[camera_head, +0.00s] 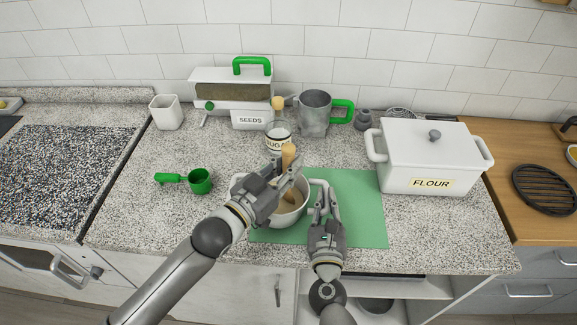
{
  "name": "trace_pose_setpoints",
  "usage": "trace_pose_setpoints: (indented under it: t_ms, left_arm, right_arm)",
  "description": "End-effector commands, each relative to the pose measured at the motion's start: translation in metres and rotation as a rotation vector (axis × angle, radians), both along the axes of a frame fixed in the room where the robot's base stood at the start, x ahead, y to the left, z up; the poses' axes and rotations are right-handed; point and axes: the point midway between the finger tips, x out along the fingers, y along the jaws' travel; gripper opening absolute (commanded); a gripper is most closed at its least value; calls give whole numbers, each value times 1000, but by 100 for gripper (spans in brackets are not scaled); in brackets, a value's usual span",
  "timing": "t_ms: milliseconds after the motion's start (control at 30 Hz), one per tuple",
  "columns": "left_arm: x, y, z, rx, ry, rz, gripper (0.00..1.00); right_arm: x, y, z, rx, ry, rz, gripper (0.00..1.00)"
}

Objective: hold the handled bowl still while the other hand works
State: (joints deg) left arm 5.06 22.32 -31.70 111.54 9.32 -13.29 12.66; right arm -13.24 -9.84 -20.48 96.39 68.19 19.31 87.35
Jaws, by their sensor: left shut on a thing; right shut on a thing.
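The white handled bowl (287,221) stands upright on the green mat (362,215) near the counter's front. My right gripper (326,196) is shut on the handle at the bowl's right side. My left gripper (287,176) is above the bowl, shut on a wooden-handled utensil (289,154) that reaches down into it.
A green scoop (199,181) lies to the left. A white FLOUR box (425,160) stands right of the mat. Behind are a SUGAR jar (277,137), a SEEDS dispenser (231,88), a metal cup (314,115) with green handle, and a white container (166,112).

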Motion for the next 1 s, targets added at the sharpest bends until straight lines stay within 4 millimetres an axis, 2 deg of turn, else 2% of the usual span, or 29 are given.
trace_pose_setpoints:
  t_ms: [167,1000]
  left_arm:
    - [0,0,4,-1,-3,0,0]
    - [0,0,89,-1,-4,0,0]
  right_arm:
    - [-1,1,-2,0,5,2,0]
    - [-1,1,-3,0,5,3,0]
